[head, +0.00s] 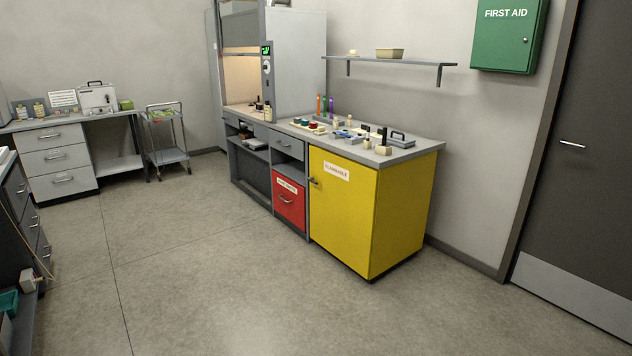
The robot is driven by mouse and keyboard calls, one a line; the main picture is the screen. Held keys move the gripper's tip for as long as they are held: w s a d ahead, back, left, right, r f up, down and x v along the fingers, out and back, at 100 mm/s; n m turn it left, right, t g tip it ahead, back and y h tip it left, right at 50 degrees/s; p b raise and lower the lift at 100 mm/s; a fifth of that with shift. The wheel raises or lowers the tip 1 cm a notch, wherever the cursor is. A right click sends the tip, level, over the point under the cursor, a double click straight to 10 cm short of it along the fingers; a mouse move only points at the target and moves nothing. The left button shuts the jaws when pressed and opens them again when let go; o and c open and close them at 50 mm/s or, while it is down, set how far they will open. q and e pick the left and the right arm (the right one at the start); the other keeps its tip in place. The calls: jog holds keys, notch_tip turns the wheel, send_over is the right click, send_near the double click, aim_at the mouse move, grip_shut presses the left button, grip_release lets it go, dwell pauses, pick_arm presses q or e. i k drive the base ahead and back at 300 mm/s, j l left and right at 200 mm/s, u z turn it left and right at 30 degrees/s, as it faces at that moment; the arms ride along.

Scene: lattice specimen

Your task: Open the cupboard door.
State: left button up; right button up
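A yellow cupboard (400,222) stands under the right end of a grey worktop. Its front door (342,225) faces left, is shut, and carries a white label that seems to read "FLAMMABLE". A small dark handle (314,181) sits on the door near its left edge, below the label's level. Neither of my grippers shows in the head view.
Open grey floor (230,290) lies in front of the cupboard. A red drawer (289,204) adjoins it on the left. Small items crowd the worktop (425,150). A dark door (580,150) is at right. Grey drawers (20,205) stand at the left edge.

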aim_at(342, 201)
jog(key=i, duration=3)
jog(key=i+z, duration=0.15)
jog(key=i, duration=0.35)
jog(key=i+j+z, duration=0.15)
jog(key=i, duration=0.4)
jog(key=i+j+z, duration=0.2)
jog(key=i, duration=0.3)
